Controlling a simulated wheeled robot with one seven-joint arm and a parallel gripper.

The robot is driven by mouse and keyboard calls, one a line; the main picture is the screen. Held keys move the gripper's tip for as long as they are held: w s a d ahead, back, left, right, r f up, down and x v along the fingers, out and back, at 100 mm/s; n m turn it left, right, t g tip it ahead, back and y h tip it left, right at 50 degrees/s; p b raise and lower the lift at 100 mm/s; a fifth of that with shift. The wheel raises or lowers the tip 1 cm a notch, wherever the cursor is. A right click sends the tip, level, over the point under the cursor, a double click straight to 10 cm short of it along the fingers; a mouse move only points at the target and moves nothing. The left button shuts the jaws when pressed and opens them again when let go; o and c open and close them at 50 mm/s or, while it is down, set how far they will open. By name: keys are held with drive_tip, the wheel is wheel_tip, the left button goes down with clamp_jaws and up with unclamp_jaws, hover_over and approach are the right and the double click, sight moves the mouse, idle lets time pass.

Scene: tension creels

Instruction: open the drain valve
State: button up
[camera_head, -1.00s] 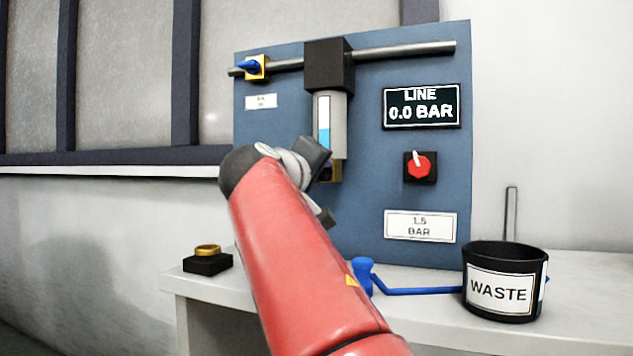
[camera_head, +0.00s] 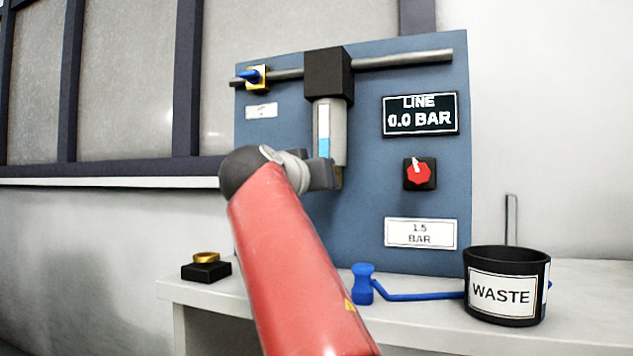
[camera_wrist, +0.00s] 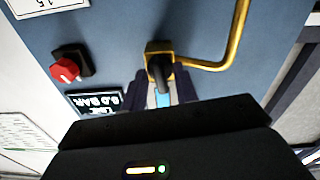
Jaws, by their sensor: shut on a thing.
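The drain valve (camera_wrist: 180,68) shows in the wrist view as a brass block with a black lever (camera_wrist: 161,76) and a bent brass pipe. It sits at the bottom of the grey filter bowl (camera_head: 334,135), which has a window with blue liquid. In the head view the valve is mostly hidden behind my wrist. My gripper (camera_wrist: 160,90) has its dark fingers on either side of the lever and is shut on it. In the head view my gripper (camera_head: 326,176) is just under the bowl.
The blue panel (camera_head: 390,65) carries a LINE display (camera_head: 420,115) reading 0.0 BAR, a red knob (camera_head: 419,173) and a blue-handled inlet valve (camera_head: 252,76). A black WASTE bin (camera_head: 507,255) and a blue tool (camera_head: 363,284) are on the bench. A brass-topped black block (camera_head: 206,268) is at left.

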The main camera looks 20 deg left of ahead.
drive_tip(key=shift+f+m, duration=0.15)
drive_tip(key=shift+m, duration=0.45)
drive_tip(key=o, duration=0.6)
drive_tip(key=s+b, duration=0.1)
drive_tip(key=s, duration=0.1)
drive_tip(key=s+b, duration=0.1)
drive_tip(key=s, duration=0.2)
drive_tip(key=s+b, duration=0.1)
drive_tip(key=s, duration=0.1)
drive_tip(key=shift+s+a, duration=0.35)
drive_tip(key=shift+s, duration=0.05)
